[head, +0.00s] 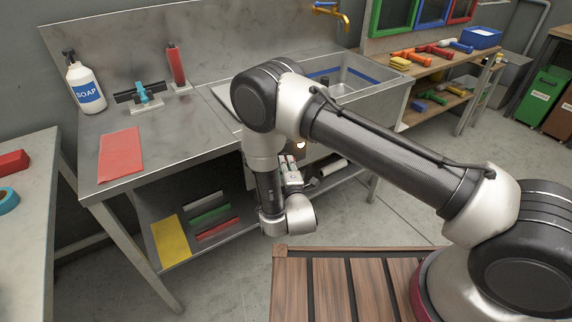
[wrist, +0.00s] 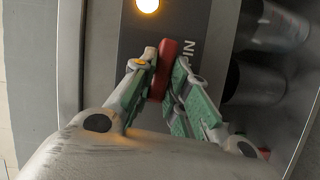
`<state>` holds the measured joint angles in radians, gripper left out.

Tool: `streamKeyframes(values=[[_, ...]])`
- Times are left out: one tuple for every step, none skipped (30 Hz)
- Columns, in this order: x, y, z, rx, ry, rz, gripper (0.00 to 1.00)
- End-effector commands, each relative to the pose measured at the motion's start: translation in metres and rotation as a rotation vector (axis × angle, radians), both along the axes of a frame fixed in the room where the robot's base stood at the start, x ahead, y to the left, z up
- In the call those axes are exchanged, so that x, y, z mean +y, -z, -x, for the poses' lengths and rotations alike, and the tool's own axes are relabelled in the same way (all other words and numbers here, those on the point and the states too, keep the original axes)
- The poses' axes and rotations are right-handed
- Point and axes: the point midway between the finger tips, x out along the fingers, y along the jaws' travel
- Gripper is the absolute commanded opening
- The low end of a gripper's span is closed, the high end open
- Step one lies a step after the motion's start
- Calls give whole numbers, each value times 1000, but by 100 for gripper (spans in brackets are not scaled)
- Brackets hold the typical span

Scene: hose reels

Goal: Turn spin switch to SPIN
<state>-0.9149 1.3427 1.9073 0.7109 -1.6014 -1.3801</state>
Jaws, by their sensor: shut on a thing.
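The spin switch's red lever (wrist: 163,72) stands on a dark panel (wrist: 200,20) in the wrist view. My gripper (wrist: 166,66) is shut on this lever, with one green-padded finger on each side. The letters "IN" show on the panel just right of the lever; the rest of the label is hidden. A lit amber lamp (wrist: 147,5) is above the lever, and it also glows in the head view (head: 300,145). In the head view my gripper (head: 290,168) points at the front under the sink, and my arm hides the switch.
The steel sink counter (head: 200,150) has a soap bottle (head: 86,85) and a red cloth (head: 120,154) on it. A lower shelf (head: 185,262) holds coloured pieces. A wooden slatted top (head: 335,290) is in front. Grey floor lies to the right.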

Motion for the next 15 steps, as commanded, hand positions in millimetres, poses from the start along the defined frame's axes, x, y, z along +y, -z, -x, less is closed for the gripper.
streamKeyframes(values=[[3, -1, -2, -20, -3, 14, 0], [3, -1, -2, -27, -3, 26, 0], [3, -1, -2, -38, -3, 42, 0], [3, -1, -2, -45, -3, 51, 0], [3, -1, -3, -53, -3, 61, 0], [3, -1, -3, -60, -4, 71, 0], [3, -1, -3, -65, -4, 78, 0], [3, -1, -3, -69, -4, 86, 0], [3, -1, -3, -75, -4, 94, 0], [3, 0, -3, -77, -4, 98, 0], [3, 0, -3, -79, -4, 102, 0], [3, 0, -3, -82, -4, 106, 0], [3, 0, -3, -85, -4, 108, 0], [3, 0, -3, -86, -4, 111, 0], [3, 0, -3, -88, -4, 113, 0]])
